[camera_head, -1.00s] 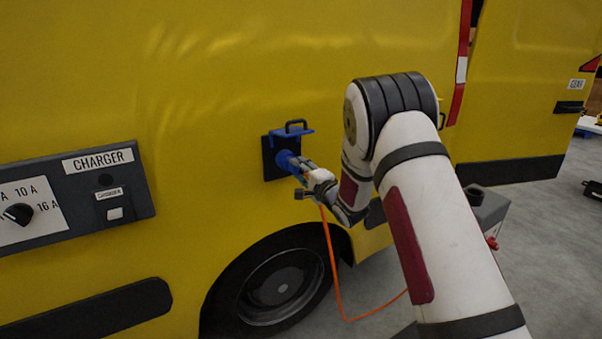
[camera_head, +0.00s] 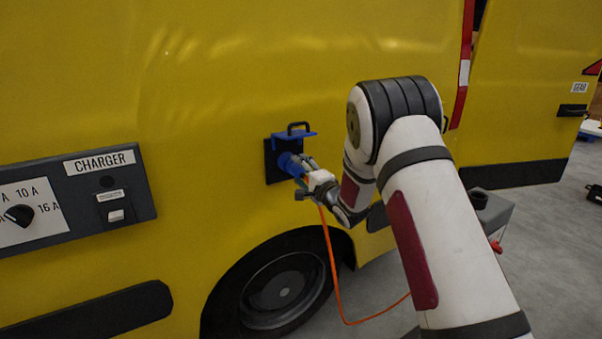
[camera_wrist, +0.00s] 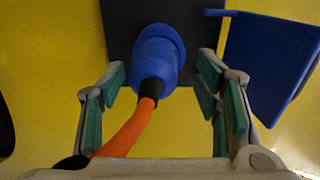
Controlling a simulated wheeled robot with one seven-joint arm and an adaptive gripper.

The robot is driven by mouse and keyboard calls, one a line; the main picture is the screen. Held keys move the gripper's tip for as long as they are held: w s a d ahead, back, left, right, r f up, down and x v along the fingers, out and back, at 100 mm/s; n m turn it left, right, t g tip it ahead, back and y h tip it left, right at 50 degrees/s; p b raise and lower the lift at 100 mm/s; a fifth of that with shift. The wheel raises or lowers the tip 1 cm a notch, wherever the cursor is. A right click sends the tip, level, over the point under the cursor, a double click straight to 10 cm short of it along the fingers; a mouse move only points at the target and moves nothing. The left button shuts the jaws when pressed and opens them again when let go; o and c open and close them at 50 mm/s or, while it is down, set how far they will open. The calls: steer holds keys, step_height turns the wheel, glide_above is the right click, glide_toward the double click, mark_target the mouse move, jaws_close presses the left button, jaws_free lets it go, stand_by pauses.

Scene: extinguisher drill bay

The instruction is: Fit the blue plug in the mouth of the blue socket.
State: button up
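The blue plug (camera_wrist: 159,58) points into the dark mounting plate (camera_wrist: 118,25) on the yellow van, where the blue socket is. The plug's body hides the socket's mouth, so I cannot tell how deep it sits. In the head view the plug (camera_head: 289,163) is at the plate, under the raised blue lid (camera_head: 294,139). My gripper (camera_wrist: 163,82) is open around the plug's rear. Its green-padded fingers stand on either side, with gaps between them and the plug. It also shows in the head view (camera_head: 306,169).
An orange cable (camera_wrist: 126,130) runs from the plug between my fingers and hangs down past the wheel (camera_head: 283,288). The lid also shows close to my right finger in the wrist view (camera_wrist: 265,65). A charger panel (camera_head: 75,200) is at left.

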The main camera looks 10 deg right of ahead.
steer(key=shift+s+f, duration=0.1)
steer(key=v, duration=1.1)
steer(key=s+d+r+n+g+h+p, duration=0.25)
steer(key=s+r+n+g+h, duration=0.3)
steer(key=s+r, duration=0.8)
steer(key=s+a+n+g+p, duration=0.1)
steer(key=s+a+n+g, duration=0.3)
steer(key=s, duration=2.9)
steer(key=n+g, duration=0.3)
steer(key=n, duration=0.2)
steer(key=shift+s+g, duration=0.35)
steer(key=shift+s, duration=0.05)
